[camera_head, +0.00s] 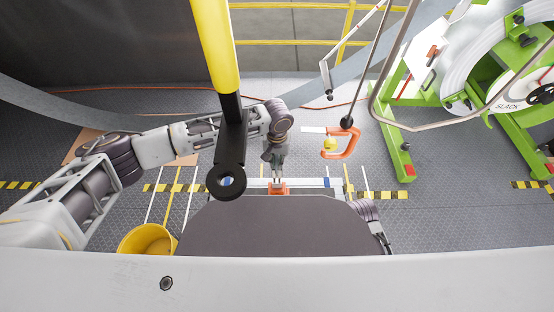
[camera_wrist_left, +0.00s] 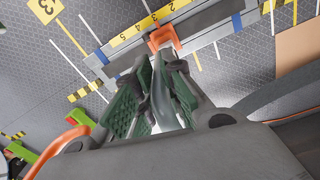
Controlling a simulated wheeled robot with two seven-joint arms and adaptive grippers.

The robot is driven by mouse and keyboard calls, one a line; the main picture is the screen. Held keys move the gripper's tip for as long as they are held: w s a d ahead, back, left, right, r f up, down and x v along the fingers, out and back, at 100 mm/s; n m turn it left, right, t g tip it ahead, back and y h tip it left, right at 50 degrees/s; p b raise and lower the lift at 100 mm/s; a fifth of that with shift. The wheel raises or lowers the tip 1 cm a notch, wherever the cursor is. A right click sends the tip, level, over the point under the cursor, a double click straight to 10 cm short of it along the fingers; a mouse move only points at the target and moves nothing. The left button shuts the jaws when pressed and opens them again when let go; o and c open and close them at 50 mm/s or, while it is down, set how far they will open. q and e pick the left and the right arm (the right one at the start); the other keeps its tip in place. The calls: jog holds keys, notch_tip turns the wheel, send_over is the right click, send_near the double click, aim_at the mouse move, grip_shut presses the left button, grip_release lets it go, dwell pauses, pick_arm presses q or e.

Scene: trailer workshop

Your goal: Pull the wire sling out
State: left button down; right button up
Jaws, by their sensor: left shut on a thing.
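My left gripper (camera_head: 277,174) points down in the middle of the head view, just above an orange piece (camera_head: 279,189) on a grey bar. In the left wrist view its green-padded fingers (camera_wrist_left: 158,80) are closed around a smooth grey curved strip (camera_wrist_left: 160,100), which I take to be the wire sling. The orange piece (camera_wrist_left: 163,38) is right beyond the fingertips on the numbered bar. Most of the sling is hidden by the fingers. My right gripper (camera_head: 384,240) shows only in part, low beside my dark body panel, and its fingers are unclear.
A yellow pole with a black eye end (camera_head: 227,182) hangs in front of my left forearm. An orange hook (camera_head: 346,142) hangs to the right of the gripper. A yellow bucket (camera_head: 147,241) stands lower left. A green-framed reel (camera_head: 488,82) stands at the right.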

jog(key=shift+w+p+v, duration=0.25)
jog(key=shift+p+v, duration=0.9)
jog(key=shift+p, duration=0.05)
dwell(3.2)
jog(key=shift+s+d+f, duration=0.1)
jog(key=shift+s+f, duration=0.05)
jog(key=shift+f, duration=1.05)
jog(key=shift+s+d+f, duration=0.1)
jog(key=shift+f, duration=1.05)
dwell(1.3)
